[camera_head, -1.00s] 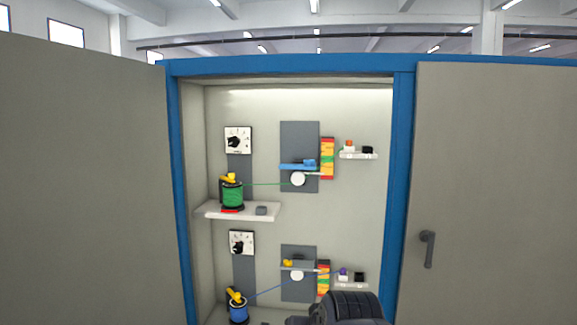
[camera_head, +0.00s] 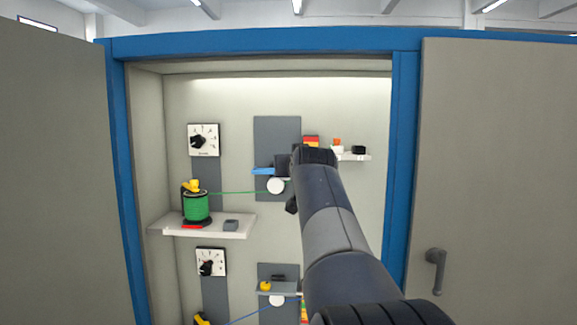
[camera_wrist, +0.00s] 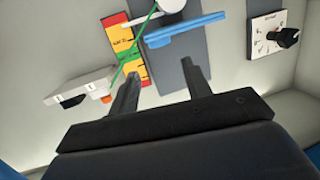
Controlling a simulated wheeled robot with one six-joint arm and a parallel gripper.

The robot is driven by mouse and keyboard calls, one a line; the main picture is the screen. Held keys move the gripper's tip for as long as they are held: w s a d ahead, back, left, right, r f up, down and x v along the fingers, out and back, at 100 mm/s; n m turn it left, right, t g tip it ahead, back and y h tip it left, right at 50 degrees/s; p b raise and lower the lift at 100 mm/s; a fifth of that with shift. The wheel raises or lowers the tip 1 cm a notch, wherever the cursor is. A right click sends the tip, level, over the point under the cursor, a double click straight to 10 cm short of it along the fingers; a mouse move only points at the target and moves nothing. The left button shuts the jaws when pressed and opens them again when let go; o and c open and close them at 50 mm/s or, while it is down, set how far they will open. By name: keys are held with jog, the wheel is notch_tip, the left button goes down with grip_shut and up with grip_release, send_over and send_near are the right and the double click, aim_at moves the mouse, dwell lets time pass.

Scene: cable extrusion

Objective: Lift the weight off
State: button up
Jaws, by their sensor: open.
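The upper unit has a blue lever (camera_head: 263,171) above a white wheel (camera_head: 276,186). The blue lever (camera_wrist: 188,30) also crosses the top of the wrist view. A blue block sat on it in the earlier head view; my arm now hides that part, and I cannot tell it apart in the wrist view. A small grey block (camera_head: 231,225) lies on the shelf below. I cannot tell for certain which is the weight. My gripper (camera_wrist: 162,69) is open, its two fingers apart and pointing at the panel just short of the lever, with nothing visibly held.
A green cable (camera_head: 240,192) runs from the green spool (camera_head: 196,207) towards the wheel. A coloured scale (camera_wrist: 124,45) and a small shelf (camera_wrist: 85,85) with orange and black buttons are close by. The blue cabinet frame (camera_head: 402,150) borders the opening. A lower unit (camera_head: 277,287) is below.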

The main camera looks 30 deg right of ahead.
jog(key=p+x, duration=0.3)
jog(key=x, duration=0.7)
jog(key=shift+f, duration=0.1)
jog(key=shift+s, duration=0.1)
jog(key=shift+c, duration=0.4)
jog(key=c, duration=0.8)
jog(key=shift+r+p, duration=3.45)
jog(key=shift+r, duration=0.2)
jog(key=b+v, duration=0.1)
jog(key=v, duration=0.1)
jog(key=a+b+v, duration=0.1)
jog(key=b+v, duration=0.1)
jog(key=v, duration=0.1)
jog(key=shift+w+f, duration=0.15)
jog(key=shift+w, duration=0.05)
